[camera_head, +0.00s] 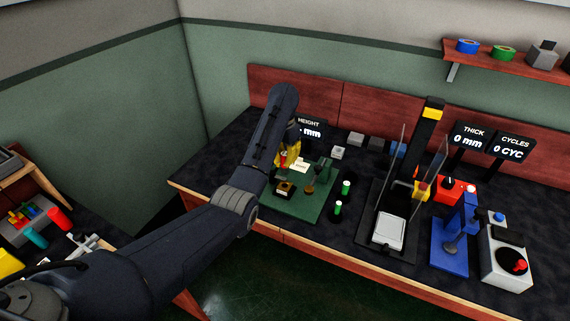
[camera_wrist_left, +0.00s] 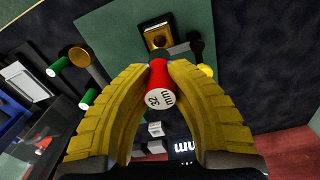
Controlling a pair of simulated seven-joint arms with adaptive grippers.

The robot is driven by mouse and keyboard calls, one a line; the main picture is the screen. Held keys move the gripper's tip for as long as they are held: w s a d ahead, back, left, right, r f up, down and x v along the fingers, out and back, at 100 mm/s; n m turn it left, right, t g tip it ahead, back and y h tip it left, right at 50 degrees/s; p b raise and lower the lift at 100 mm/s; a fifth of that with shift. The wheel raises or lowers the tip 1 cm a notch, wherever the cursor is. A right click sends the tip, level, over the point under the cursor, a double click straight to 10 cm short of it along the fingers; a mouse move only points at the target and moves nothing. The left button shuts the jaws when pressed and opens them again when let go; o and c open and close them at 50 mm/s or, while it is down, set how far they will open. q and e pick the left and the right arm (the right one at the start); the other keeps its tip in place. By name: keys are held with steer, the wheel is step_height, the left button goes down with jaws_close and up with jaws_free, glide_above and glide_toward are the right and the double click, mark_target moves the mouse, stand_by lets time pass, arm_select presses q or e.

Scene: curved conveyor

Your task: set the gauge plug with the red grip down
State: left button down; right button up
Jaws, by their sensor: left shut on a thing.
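My left gripper (camera_wrist_left: 160,85) has yellow fingers and is shut on the gauge plug with the red grip (camera_wrist_left: 157,76). In the head view the left gripper (camera_head: 286,155) is over the green mat (camera_head: 305,212) near the back of the bench, with a bit of the red grip (camera_head: 283,158) showing. A dark block with a brass-coloured bore (camera_head: 285,188) sits on the mat below; it also shows in the left wrist view (camera_wrist_left: 157,38). My right gripper is not in view.
Two green-gripped plugs (camera_head: 346,188) (camera_head: 337,208) stand at the mat's right edge. A brass-coloured, funnel-like piece (camera_head: 310,188) is beside the block. A height display (camera_head: 312,128) and grey blocks (camera_head: 339,152) are behind. A black stand (camera_head: 388,240) and a blue press (camera_head: 452,255) are to the right.

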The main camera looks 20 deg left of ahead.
arm_select(q)
step_height(320, 180, up, 13)
stand_by(0.8)
